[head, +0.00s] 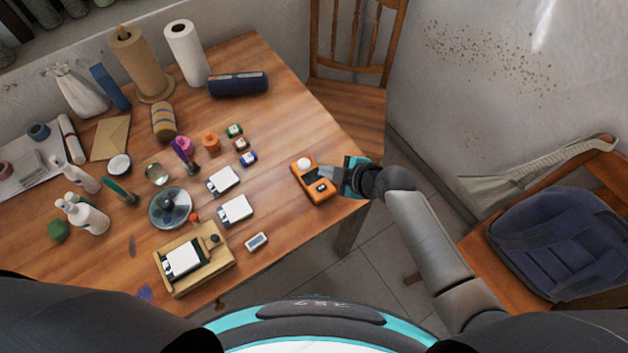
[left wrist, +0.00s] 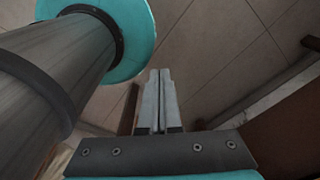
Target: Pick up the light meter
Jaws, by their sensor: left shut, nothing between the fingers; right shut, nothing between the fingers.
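The light meter (head: 312,182) is an orange handheld device with a white dome and a small dark display. It lies on the wooden table near the right edge in the head view. My right gripper (head: 323,172) is shut and empty, with its fingertips over or against the meter's right side; I cannot tell whether they touch it. My left gripper (left wrist: 159,100) shows in the left wrist view, shut and empty, with floor tiles behind it. It is not visible in the head view.
Left of the meter on the table (head: 290,110) are white cards (head: 235,209), small bottles and a wooden box (head: 215,262). A dark blue roll (head: 238,84) lies at the back. A wooden chair (head: 345,95) stands behind the table; another chair holds a blue backpack (head: 550,240).

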